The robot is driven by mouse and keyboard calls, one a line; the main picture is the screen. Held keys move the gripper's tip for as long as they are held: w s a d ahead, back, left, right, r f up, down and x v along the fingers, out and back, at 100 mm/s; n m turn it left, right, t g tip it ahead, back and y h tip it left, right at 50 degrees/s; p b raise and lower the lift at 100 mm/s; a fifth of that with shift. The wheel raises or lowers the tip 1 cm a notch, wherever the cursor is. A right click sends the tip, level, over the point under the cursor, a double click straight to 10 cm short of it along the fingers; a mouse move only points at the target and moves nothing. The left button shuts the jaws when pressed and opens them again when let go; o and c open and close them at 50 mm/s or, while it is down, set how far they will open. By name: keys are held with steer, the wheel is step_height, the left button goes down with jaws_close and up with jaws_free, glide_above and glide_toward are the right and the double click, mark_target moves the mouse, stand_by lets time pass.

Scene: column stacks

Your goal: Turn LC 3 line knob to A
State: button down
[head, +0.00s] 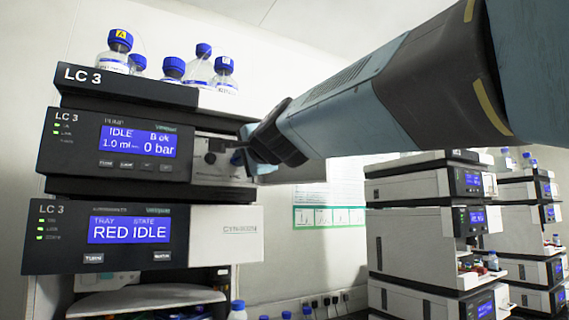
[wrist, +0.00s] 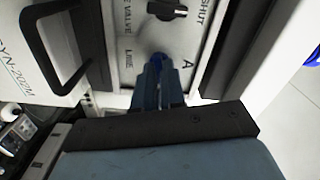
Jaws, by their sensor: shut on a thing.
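The LC 3 stack (head: 130,95) stands at the left in the head view, its pump module reading IDLE, 0 bar. My gripper (head: 241,157) reaches in from the right to the small valve panel (head: 207,147) beside the pump display. In the wrist view my gripper (wrist: 158,84) is shut on the line knob (wrist: 157,60), between the printed LINE and the letter A. Its fingers hide most of the knob, so I cannot tell where it points. A black valve knob (wrist: 167,9) sits above it by the word SHUT.
A black handle (wrist: 62,50) sticks out left of the panel in the wrist view, close to my gripper. The autosampler module (head: 150,238) lies below the pump. Blue-capped bottles (head: 172,68) stand on top. Other stacks (head: 420,235) stand at the right.

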steer(key=n, duration=0.3)
steer(key=shift+a+f+n, duration=0.1)
steer(key=shift+f+n, duration=0.1)
steer(key=shift+n, duration=0.2)
steer(key=n, duration=0.3)
steer(key=shift+f+n, duration=0.1)
steer(key=shift+n, duration=0.2)
steer(key=n, duration=0.3)
steer(key=shift+n, duration=0.3)
steer(key=shift+w+n, duration=0.15)
steer(key=shift+n, duration=1.65)
steer(key=c, duration=1.2)
jaws_free()
